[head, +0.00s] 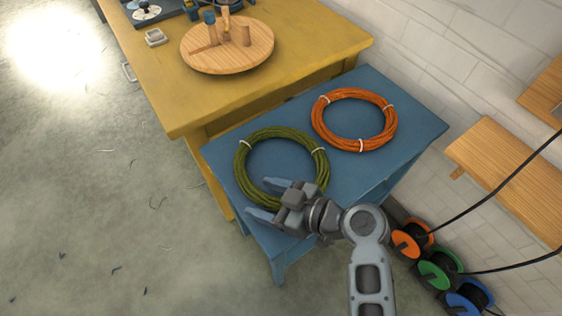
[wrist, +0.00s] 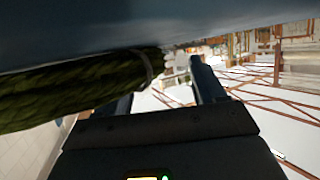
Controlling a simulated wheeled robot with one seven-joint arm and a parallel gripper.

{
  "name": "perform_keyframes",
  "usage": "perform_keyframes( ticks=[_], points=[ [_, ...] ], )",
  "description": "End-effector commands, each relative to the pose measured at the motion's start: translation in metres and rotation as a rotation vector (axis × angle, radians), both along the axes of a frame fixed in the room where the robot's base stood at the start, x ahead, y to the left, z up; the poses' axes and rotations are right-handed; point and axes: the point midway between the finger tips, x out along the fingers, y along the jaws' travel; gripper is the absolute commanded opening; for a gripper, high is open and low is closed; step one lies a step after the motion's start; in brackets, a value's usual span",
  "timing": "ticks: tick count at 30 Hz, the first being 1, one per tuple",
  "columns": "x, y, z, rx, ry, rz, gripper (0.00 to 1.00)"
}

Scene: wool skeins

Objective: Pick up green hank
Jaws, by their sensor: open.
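The green hank (head: 243,160) is a ring of olive-green strands with pale ties, lying flat on the left part of the blue table (head: 350,160). My gripper (head: 262,199) is open at the hank's near edge, with its fingers pointing left and apart. The gripper hides part of the hank's near side in the head view. In the wrist view the hank (wrist: 80,90) fills the left side, with one pale tie showing, and reaches to between the dark fingers (wrist: 160,85). I cannot tell whether the fingers touch it.
An orange hank (head: 320,118) lies on the same table, behind and right of the green one. A yellow workbench (head: 190,105) with a round wooden board (head: 225,66) stands behind. Cable reels (head: 435,272) and a wooden shelf (head: 500,165) are at right. Open floor lies at left.

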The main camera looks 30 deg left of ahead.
Motion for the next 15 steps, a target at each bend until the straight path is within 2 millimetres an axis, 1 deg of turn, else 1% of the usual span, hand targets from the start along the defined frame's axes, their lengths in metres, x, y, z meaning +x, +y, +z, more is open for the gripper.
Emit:
perform_keyframes(
  ticks=[3, 8, 11, 15],
  points=[
    [-0.0001, 0.0039, -0.0019, 0.000, 0.000, -0.001, 0.69],
    [-0.0002, 0.0037, -0.0020, 0.000, 0.000, -0.001, 0.69],
    [-0.0002, 0.0036, -0.0019, 0.000, 0.000, -0.001, 0.62],
    [-0.0003, 0.0035, -0.0019, 0.000, 0.000, -0.001, 0.48]
  ],
)
